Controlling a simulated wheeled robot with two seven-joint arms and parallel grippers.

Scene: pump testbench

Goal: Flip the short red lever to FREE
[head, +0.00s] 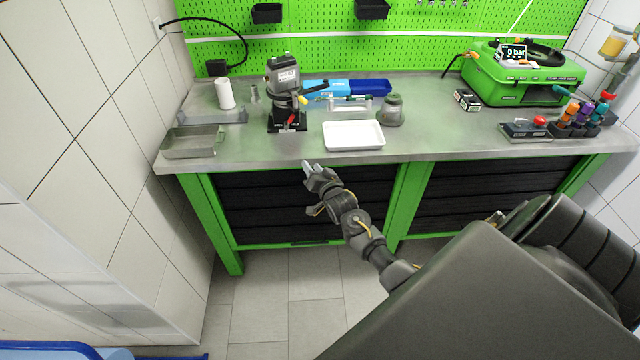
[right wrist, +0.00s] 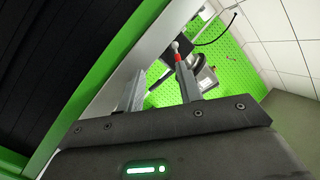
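The short red lever (head: 292,119) sits low on the front of the grey pump unit (head: 284,78), above its black base plate (head: 287,124). My right gripper (head: 312,167) is in front of the bench's front edge, below and to the right of the lever, apart from it and empty. In the right wrist view my gripper's two fingers (right wrist: 160,78) stand apart. A red piece with a pale tip (right wrist: 178,55), probably the lever, shows beyond the right finger, which hides part of it. The lettering by the lever is too small to read. My left gripper is not in view.
A white tray (head: 353,135) lies right of the pump, with a grey flask-like part (head: 391,110) beyond it. A metal tray (head: 192,142) is at the left. The bench's front edge (head: 260,164) lies between my right gripper and the pump.

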